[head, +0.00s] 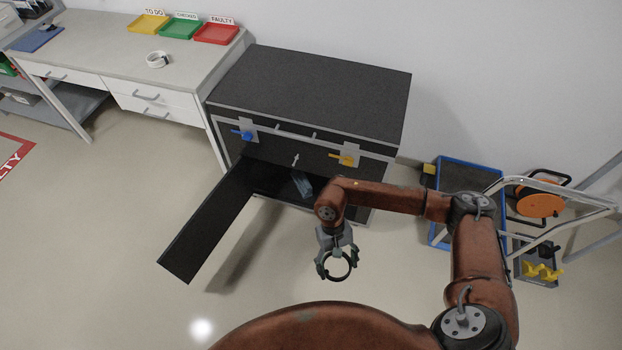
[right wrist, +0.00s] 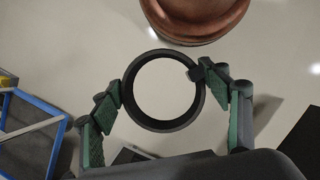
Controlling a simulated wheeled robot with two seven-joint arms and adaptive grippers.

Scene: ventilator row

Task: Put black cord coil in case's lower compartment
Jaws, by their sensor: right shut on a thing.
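The black cord coil (head: 338,281) is a round ring held in my right gripper (head: 336,265), out in front of the case and above the floor. In the right wrist view the coil (right wrist: 160,127) sits between the two green-padded fingers, which touch it on both sides. The black case (head: 315,85) stands against the wall. Its lower compartment (head: 268,181) is open, with the door flap (head: 205,226) swung out to the left. A bluish item (head: 302,184) shows inside; my right arm hides the compartment's right part. My left gripper is not in view.
A desk (head: 110,60) with yellow, green and red trays and a white roll (head: 158,59) stands left. A blue-rimmed bin (head: 468,172), a trolley rail and an orange reel (head: 541,204) stand right. The floor before the case is clear except for the door flap.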

